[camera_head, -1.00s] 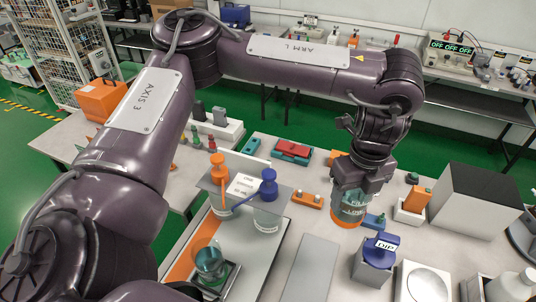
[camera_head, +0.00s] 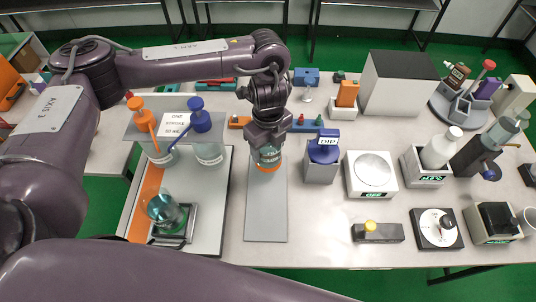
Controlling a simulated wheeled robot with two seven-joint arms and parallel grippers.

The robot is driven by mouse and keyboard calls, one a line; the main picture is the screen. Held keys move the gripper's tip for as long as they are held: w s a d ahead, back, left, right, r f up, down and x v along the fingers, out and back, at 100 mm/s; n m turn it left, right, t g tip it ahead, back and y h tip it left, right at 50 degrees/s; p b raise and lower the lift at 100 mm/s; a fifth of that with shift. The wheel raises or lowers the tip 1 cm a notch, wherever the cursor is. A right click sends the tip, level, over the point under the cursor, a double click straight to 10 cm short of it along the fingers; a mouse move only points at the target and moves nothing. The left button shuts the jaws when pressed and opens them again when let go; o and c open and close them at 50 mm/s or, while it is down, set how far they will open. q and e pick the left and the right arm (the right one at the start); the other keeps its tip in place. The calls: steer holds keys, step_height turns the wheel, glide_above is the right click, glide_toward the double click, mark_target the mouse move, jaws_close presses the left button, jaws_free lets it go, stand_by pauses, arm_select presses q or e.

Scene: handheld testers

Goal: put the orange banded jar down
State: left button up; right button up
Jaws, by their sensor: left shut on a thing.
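My left gripper (camera_head: 266,142) is shut on the orange banded jar (camera_head: 267,157), a clear jar with a teal content and an orange band near its bottom. The gripper comes down from above and hides the jar's top. The jar is upright over the far end of a plain grey mat (camera_head: 265,205). I cannot tell whether its base touches the mat. My right gripper is not in view.
Close right of the jar stands a grey block with a blue top marked DIP (camera_head: 323,153). Left is a stand with orange and blue pumps (camera_head: 200,121) and a glass beaker (camera_head: 162,211) on a tray. A white scale (camera_head: 371,190) stands further right. The mat's near part is clear.

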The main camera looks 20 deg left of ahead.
arm_select(q)
step_height(320, 180, down, 3)
steer(key=shift+f+b, duration=0.2)
steer(key=shift+b, duration=0.25)
steer(key=shift+f, duration=0.15)
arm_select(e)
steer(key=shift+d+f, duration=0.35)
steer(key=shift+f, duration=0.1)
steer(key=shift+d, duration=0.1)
arm_select(q)
steer(key=shift+f, duration=0.1)
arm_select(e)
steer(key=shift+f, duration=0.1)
arm_select(q)
steer(key=o, duration=1.4)
